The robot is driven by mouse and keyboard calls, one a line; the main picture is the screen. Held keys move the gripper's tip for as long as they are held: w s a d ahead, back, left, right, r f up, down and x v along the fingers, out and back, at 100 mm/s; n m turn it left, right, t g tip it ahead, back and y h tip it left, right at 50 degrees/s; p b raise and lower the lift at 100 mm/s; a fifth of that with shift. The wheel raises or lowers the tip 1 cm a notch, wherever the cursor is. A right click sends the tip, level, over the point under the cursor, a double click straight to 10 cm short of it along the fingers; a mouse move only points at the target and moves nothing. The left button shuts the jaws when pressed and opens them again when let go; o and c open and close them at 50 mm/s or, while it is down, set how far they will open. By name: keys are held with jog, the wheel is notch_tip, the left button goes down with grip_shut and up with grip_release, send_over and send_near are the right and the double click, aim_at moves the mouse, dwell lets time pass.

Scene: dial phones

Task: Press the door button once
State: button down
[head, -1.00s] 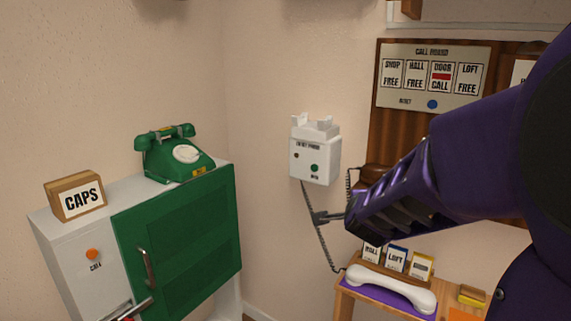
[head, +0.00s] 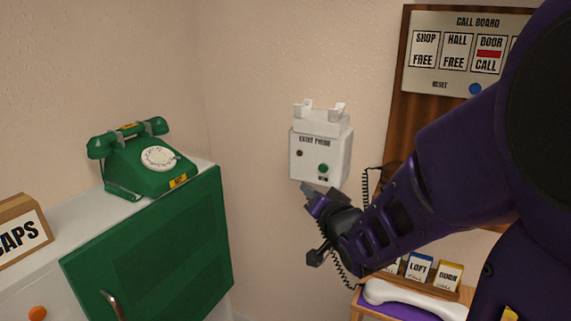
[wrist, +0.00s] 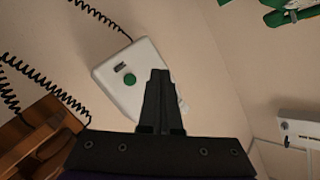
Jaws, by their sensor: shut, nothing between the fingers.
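The white entry phone box (head: 320,155) hangs on the wall in the middle of the head view. A green button (head: 323,168) sits on its lower front face; the small lettering below it is not readable. The button also shows in the wrist view (wrist: 130,80), left of the fingers. My gripper (head: 308,190) is shut and empty, just below the box in the head view. In the wrist view its fingers (wrist: 158,75) overlap the box's edge, beside the button. I cannot tell how far the tips are from the box.
The call board (head: 465,55) shows a red bar and CALL under DOOR. The white handset (head: 415,298) lies on the purple mat, off its cradle. A green dial phone (head: 143,160) stands on the cabinet (head: 150,245) at left. A coiled cord hangs near my arm.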

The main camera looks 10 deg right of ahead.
aim_at(323, 168)
jog(key=shift+w+a+n, duration=0.1)
jog(key=shift+a+n, duration=0.2)
jog(key=shift+a, duration=0.05)
jog(key=shift+p, duration=0.3)
jog(key=shift+w+d+p, duration=0.85)
jog(key=shift+w+p, duration=0.35)
jog(key=shift+p, duration=0.15)
jog(key=shift+w+d+p, duration=0.8)
jog(key=shift+w+p, duration=0.45)
jog(key=shift+p, duration=0.05)
jog(key=shift+w+d+p, duration=0.85)
jog(key=shift+w+p, duration=0.35)
jog(key=shift+p, duration=0.15)
jog(key=shift+w+d+f, duration=0.1)
jog(key=shift+w+d, duration=0.15)
jog(key=shift+w, duration=0.1)
